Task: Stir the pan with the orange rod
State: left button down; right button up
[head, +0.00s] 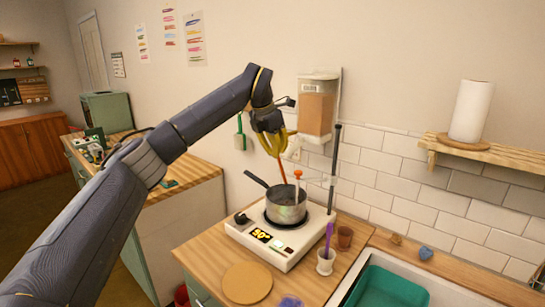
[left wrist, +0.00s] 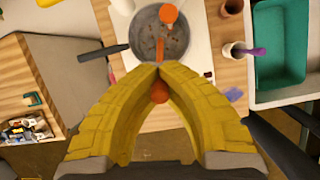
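My left gripper (head: 277,143), with yellow fingers, is above the pan and shut on the orange rod (head: 283,172). In the left wrist view the fingertips (left wrist: 158,68) meet around the rod (left wrist: 159,47), and its rounded orange end shows between the fingers. The rod points down into the grey pan (head: 286,213), which sits on a white hot plate (head: 262,240) with its dark handle to the left. The pan (left wrist: 140,40) holds greyish, speckled contents in the left wrist view. Whether the rod's tip touches the bottom cannot be told. My right gripper is not in view.
An orange-topped piece (head: 298,174) stands over the pan's far side, near a dark upright post (head: 335,165). A white cup (head: 325,265) with a purple rod and a brown cup (head: 344,238) stand to the right. A round board (head: 247,283) lies in front. A green basin (head: 390,288) is at right.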

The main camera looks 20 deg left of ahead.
pick_arm(q)
jog(key=shift+s+d+f, duration=0.1)
jog(key=shift+d, duration=0.05)
notch_tip(320, 180, down, 12)
dwell(1.8)
dwell(0.4)
jog(key=shift+w, duration=0.2)
